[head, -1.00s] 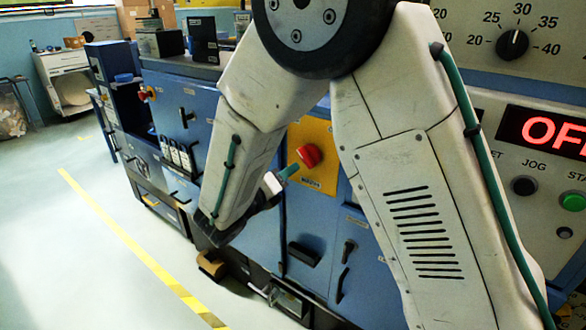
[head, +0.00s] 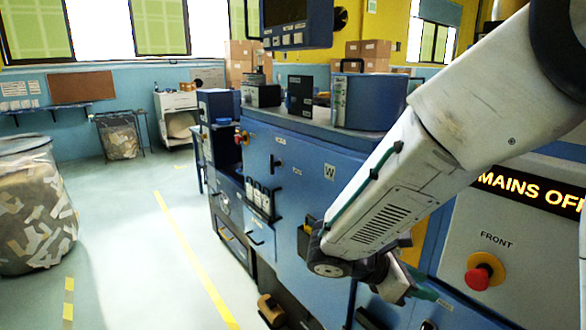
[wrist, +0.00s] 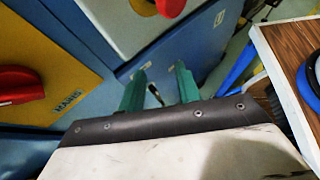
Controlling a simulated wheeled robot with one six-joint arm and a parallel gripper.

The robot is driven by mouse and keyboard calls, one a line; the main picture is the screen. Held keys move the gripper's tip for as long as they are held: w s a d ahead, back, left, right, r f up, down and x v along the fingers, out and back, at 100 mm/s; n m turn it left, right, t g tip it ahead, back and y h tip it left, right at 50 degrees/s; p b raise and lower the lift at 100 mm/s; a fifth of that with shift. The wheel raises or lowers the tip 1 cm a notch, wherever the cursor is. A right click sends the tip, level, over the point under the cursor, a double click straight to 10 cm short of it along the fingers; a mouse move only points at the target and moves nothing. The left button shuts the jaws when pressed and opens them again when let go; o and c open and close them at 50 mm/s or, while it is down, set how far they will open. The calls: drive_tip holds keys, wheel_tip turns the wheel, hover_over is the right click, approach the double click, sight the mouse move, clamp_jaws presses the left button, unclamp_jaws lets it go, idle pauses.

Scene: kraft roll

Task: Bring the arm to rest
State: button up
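My arm crosses the right side of the head view, its forearm sloping down to the left in front of the blue machine (head: 300,165). My gripper (head: 422,291) hangs low beside the machine's front, partly hidden by my wrist. In the wrist view my gripper (wrist: 160,80) shows two green fingers standing apart, with nothing held between them. A small black handle shows behind the gap.
A red push button (head: 478,278) sits under a display (head: 530,191) reading "MAINS OF", cut off by the edge. A wood-topped surface (wrist: 285,55) is close at right in the wrist view. A bin of paper scraps (head: 35,210) stands left. The floor between is clear.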

drive_tip(key=s+r+m+y, duration=0.5)
drive_tip(key=s+m+y, duration=0.1)
drive_tip(key=s+m, duration=0.3)
drive_tip(key=s+d+r+m+y, duration=0.1)
drive_tip(key=s+r+m+y, duration=0.3)
drive_tip(key=s+m, duration=0.5)
drive_tip(key=shift+s+d+r+m+t+y, duration=0.3)
drive_tip(key=shift+s+r+t+y, duration=0.1)
drive_tip(key=shift+y, duration=0.8)
